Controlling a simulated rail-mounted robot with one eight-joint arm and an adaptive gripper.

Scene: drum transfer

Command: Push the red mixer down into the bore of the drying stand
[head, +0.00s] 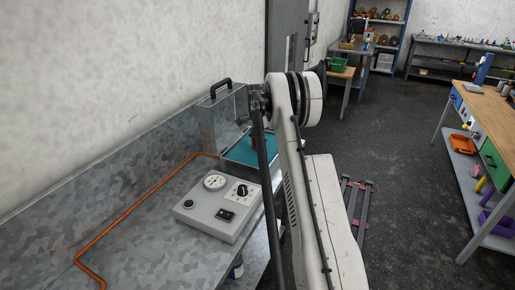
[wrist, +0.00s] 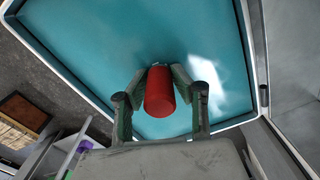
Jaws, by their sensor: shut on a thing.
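The red mixer (wrist: 160,97) shows in the wrist view as a plain red cylinder, seen mostly from one end. My gripper (wrist: 160,76) is shut on it, with one green-grey finger on each side. Behind the mixer in the wrist view lies a teal surface with a pale rim (wrist: 100,45). I cannot make out the drying stand or its bore in either view. In the head view my own arm hides the mixer and most of the gripper.
A grey control box (head: 217,206) with a gauge stands nearer. A copper pipe (head: 133,208) runs along the bench. A wall rises behind.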

